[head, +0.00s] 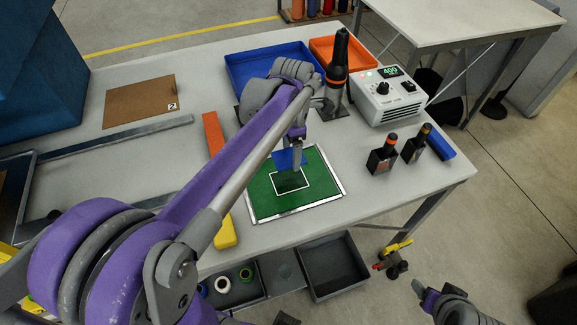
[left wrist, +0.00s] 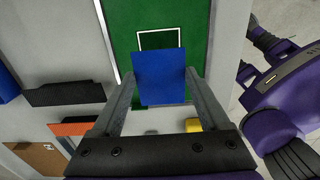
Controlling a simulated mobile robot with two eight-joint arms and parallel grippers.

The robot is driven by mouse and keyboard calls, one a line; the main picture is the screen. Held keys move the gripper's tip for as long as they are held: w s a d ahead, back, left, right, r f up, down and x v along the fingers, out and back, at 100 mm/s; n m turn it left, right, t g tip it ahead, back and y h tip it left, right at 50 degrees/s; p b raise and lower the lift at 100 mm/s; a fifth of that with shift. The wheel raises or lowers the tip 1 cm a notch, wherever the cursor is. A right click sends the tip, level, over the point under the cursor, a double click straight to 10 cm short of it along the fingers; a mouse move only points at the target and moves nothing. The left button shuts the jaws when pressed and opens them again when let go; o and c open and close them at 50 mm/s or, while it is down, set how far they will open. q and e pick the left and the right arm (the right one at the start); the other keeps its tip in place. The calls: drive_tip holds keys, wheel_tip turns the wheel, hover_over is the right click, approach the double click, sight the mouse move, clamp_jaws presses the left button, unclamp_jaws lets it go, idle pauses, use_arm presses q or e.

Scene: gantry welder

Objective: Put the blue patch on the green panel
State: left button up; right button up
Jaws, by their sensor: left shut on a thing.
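The green panel (head: 265,197) lies flat on the grey table with a white rectangle outline on it. My left gripper (head: 296,152) is over the panel's far part, shut on the blue patch (head: 285,158). In the left wrist view the blue patch (left wrist: 158,78) sits between the two fingers of the left gripper (left wrist: 160,90), and the white outline on the green panel (left wrist: 122,28) shows just beyond it. The patch looks held above the panel, with a dark shadow inside the outline. My right gripper (head: 428,295) is low at the right, off the table; its jaws are unclear.
Blue (head: 240,70) and orange (head: 335,50) trays, a soldering tool (head: 338,65) and a display unit (head: 388,95) stand behind. Two dark bottles (head: 382,158) stand right. An orange bar (head: 213,133) and yellow object (head: 225,235) lie left of the panel. An open drawer (head: 335,268) is below.

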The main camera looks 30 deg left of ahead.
sight(291, 179)
use_arm(q)
wheel_tip(291, 179, down, 10)
drive_tip(key=shift+r, duration=0.1)
idle(0.4)
drive_tip(key=shift+b, duration=0.3)
